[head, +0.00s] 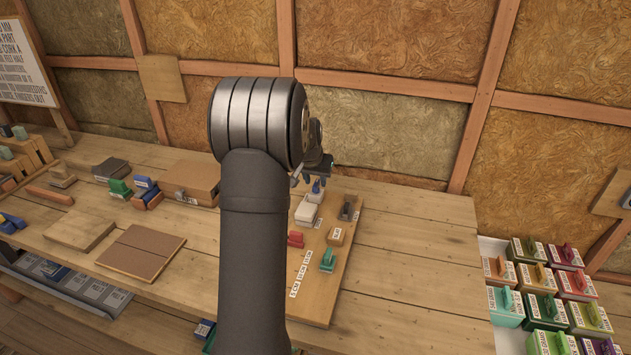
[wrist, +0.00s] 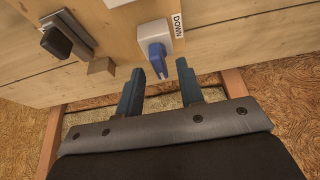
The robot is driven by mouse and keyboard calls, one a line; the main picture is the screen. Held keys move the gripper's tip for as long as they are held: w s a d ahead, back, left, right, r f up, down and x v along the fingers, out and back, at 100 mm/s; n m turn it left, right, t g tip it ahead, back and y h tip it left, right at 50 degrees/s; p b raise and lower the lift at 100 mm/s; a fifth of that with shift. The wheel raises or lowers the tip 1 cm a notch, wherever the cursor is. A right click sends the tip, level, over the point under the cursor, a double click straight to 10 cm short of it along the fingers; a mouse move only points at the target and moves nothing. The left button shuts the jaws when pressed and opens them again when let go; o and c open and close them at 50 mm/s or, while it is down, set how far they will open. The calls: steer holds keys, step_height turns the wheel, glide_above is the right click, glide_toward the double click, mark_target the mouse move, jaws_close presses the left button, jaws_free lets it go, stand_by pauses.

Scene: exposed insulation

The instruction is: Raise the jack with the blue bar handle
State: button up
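The jack is a white block (wrist: 157,34) on a wooden board, with a blue bar handle (wrist: 157,60) and a "DOWN" label (wrist: 178,25) beside it. In the head view the white block (head: 305,213) stands on the board, partly behind my arm, and the blue handle (head: 316,187) shows near my gripper (head: 313,179). My gripper in the wrist view (wrist: 158,72) is open, its two blue-grey fingers apart. The handle appears between the fingertips with gaps on both sides. I cannot tell how deep it sits between them.
Red (head: 296,239) and green (head: 327,261) pieces lie nearer on the board (head: 322,308). Labelled colored boxes (head: 545,312) stand at right. The bench right of the board is clear.

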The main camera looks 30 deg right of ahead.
steer(key=shift+w+d+f, duration=0.2)
steer(key=shift+f, duration=0.4)
jaws_close()
